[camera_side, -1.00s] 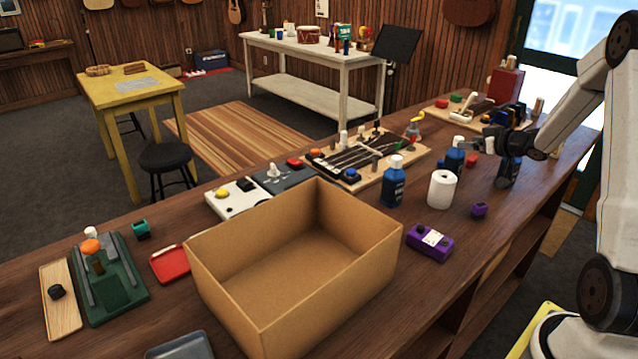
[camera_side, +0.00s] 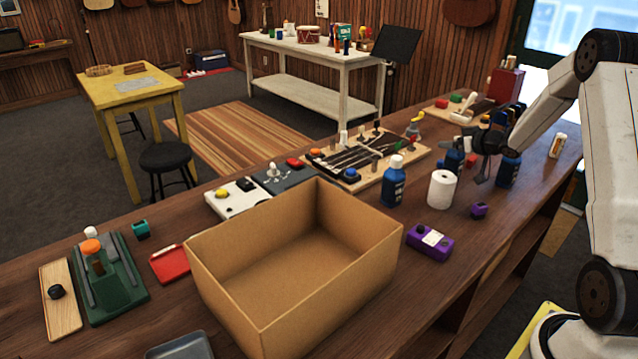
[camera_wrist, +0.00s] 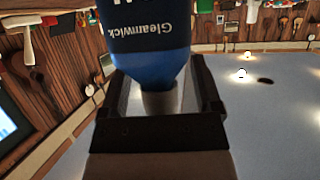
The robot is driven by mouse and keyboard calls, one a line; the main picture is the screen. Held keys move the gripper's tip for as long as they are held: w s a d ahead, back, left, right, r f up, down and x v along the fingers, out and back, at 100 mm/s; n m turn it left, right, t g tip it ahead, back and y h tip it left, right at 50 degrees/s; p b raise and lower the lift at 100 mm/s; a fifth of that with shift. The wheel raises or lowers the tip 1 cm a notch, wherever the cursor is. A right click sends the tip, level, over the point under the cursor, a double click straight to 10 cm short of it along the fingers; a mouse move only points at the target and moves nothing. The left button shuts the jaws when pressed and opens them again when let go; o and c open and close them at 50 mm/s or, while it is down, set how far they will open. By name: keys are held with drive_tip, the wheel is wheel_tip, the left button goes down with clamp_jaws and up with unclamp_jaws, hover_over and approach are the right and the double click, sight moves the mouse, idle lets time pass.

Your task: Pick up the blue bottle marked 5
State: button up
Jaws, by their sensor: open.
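Three blue bottles show in the side view. One with a white cap (camera_side: 393,183) stands upright left of the white roll, a second (camera_side: 454,163) stands behind the roll, partly covered by my gripper, and a third (camera_side: 509,171) stands to the right. My gripper (camera_side: 472,155) is open, close to the second bottle. In the wrist view, a blue bottle (camera_wrist: 150,62) appears upside down with its pale neck or cap between the open jaws; contact cannot be told. Its label reads "Gleamwick"; a white mark is cut off at the top edge. No number 5 is readable.
A white roll (camera_side: 442,190), a purple box (camera_side: 430,241) and a small purple item (camera_side: 479,210) stand near the bottles. A large open cardboard box (camera_side: 365,262) is to the left. A wooden board with parts (camera_side: 410,160) lies behind. A small white-and-orange container (camera_side: 557,146) stands far right.

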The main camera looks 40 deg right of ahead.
idle(0.4)
clamp_jaws()
idle(1.3)
